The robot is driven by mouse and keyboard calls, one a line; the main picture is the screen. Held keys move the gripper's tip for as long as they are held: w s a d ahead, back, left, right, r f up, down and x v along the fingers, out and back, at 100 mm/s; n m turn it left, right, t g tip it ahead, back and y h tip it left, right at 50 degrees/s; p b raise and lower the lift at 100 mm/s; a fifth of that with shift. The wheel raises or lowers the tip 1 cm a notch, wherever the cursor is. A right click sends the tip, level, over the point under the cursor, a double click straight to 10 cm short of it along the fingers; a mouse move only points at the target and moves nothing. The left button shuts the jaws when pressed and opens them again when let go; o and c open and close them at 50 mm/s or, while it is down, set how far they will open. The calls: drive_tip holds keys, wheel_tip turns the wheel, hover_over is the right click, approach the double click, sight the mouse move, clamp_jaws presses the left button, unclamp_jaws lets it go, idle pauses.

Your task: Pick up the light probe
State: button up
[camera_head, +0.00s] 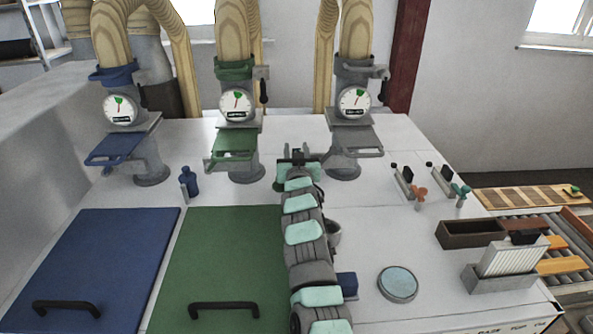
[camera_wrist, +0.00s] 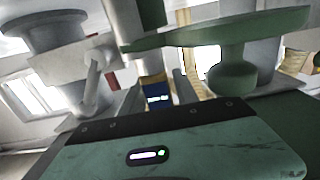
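I cannot single out the light probe with certainty. In the head view a small dark blue bottle-like object with a grey piece beside it (camera_head: 190,182) stands on the white bench, left of my gripper. My gripper (camera_head: 298,156) is at the far end of my arm, in front of the green and grey valve stands, low over the bench. In the wrist view two pale finger-like bars (camera_wrist: 158,88) stand apart. A blue piece with a small lit label (camera_wrist: 157,94) shows between them, and I cannot tell its distance. No held object is evident.
The green valve stand (camera_head: 236,145) with its flat handle is close to my gripper; the grey one (camera_head: 345,145) is on its right. Blue (camera_head: 95,260) and green lids (camera_head: 220,260) lie in front. Clamps (camera_head: 418,190), a round disc (camera_head: 397,282) and a conveyor (camera_head: 565,255) are right.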

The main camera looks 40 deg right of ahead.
clamp_jaws()
idle(0.5)
